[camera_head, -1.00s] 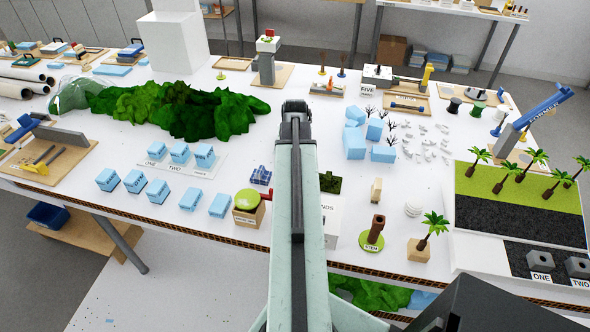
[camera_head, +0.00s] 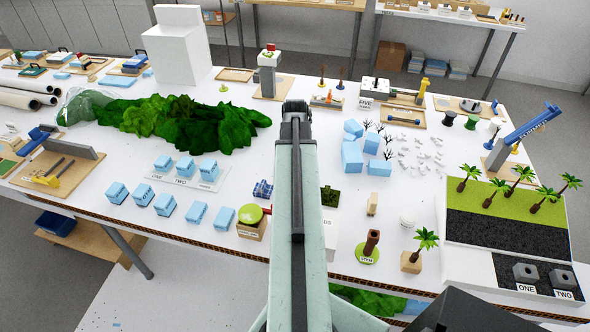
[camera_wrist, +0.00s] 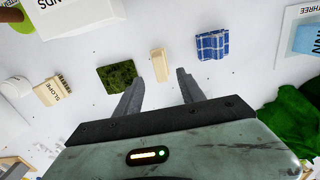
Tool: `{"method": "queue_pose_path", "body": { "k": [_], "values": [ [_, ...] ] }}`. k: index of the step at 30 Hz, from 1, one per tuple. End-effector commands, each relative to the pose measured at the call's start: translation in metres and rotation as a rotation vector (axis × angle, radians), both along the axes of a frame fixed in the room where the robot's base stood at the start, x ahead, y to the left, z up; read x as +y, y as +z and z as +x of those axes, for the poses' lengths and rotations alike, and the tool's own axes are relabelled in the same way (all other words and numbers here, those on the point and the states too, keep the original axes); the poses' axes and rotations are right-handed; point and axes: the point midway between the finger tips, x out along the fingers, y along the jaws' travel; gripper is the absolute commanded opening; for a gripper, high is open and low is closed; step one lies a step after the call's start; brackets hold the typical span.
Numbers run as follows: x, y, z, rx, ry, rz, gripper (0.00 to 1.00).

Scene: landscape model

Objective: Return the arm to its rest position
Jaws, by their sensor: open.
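My arm extends straight out over the white table (camera_head: 300,225) in the head view, and its end (camera_head: 296,108) hides the jaws there. In the wrist view my gripper (camera_wrist: 160,90) is open, its two dark fingers apart with nothing between them. A small wooden block (camera_wrist: 159,65) lies just beyond the fingertips. A dark green mossy square (camera_wrist: 117,77) lies to its left and a blue plaid piece (camera_wrist: 213,44) to its right. These lie on the white surface, apart from the fingers.
Dark green bushes (camera_head: 190,122) stand left of my arm. Blue blocks (camera_head: 352,156), palm trees (camera_head: 519,177) and a brown post on a green disc (camera_head: 371,243) stand to the right. A white tower (camera_head: 180,48) rises at the back left.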

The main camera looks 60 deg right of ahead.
Motion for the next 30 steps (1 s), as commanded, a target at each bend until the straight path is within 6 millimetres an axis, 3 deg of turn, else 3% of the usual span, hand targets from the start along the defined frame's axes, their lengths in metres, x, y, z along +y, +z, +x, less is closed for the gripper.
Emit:
{"method": "queue_pose_path", "body": {
  "k": [10, 14, 17, 18, 22, 26, 27, 30],
  "values": [
    [0.002, 0.001, 0.004, 0.0, 0.007, 0.0, 0.46],
    [0.032, 0.001, 0.047, 0.0, 0.099, 0.0, 0.46],
    [0.088, 0.001, 0.107, 0.0, 0.239, 0.0, 0.46],
    [0.116, 0.001, 0.13, 0.0, 0.302, 0.0, 0.46],
    [0.215, 0.001, 0.19, 0.0, 0.509, 0.0, 0.46],
    [0.324, 0.001, 0.225, 0.0, 0.736, 0.0, 0.46],
    [0.357, 0.001, 0.231, 0.0, 0.809, 0.0, 0.46],
    [0.429, 0.001, 0.235, 0.0, 0.976, 0.0, 0.46]
  ]
}}
